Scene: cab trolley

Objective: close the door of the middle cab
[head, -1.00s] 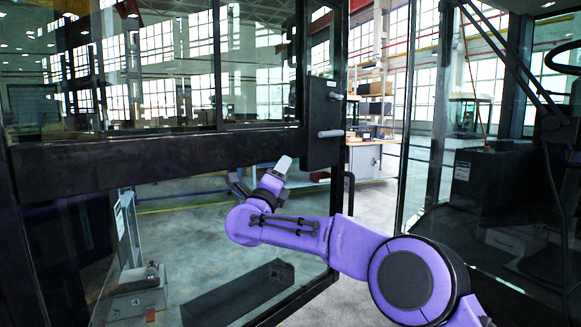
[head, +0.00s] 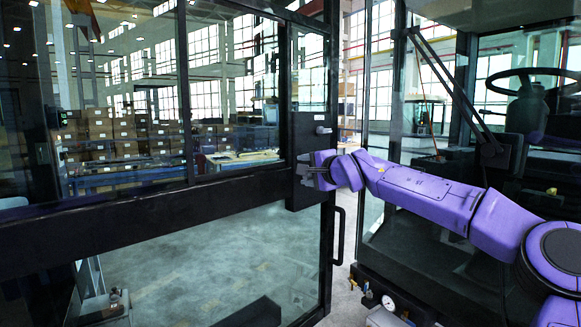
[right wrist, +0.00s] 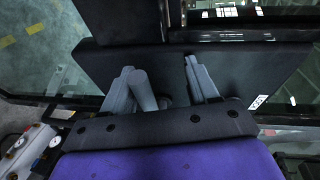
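The cab door (head: 235,187), a large glass panel in a black frame, stands open across the left and middle of the head view. Its black lock box (head: 307,135) is on the right edge, with a grey upper knob (head: 323,130). My right gripper (head: 308,175) is at the lower part of this box and hides the lower handle there. In the right wrist view its fingers (right wrist: 162,68) are spread, with a grey bar-like handle (right wrist: 143,90) between them, close to the left finger. Whether they touch it is unclear. My left gripper is out of view.
The cab interior with a steering wheel (head: 530,84) is at the right. A narrow gap of floor separates the door edge from the cab's glass side. A black grab handle (head: 338,235) sits low on the door edge. A gauge (head: 388,303) shows below the cab.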

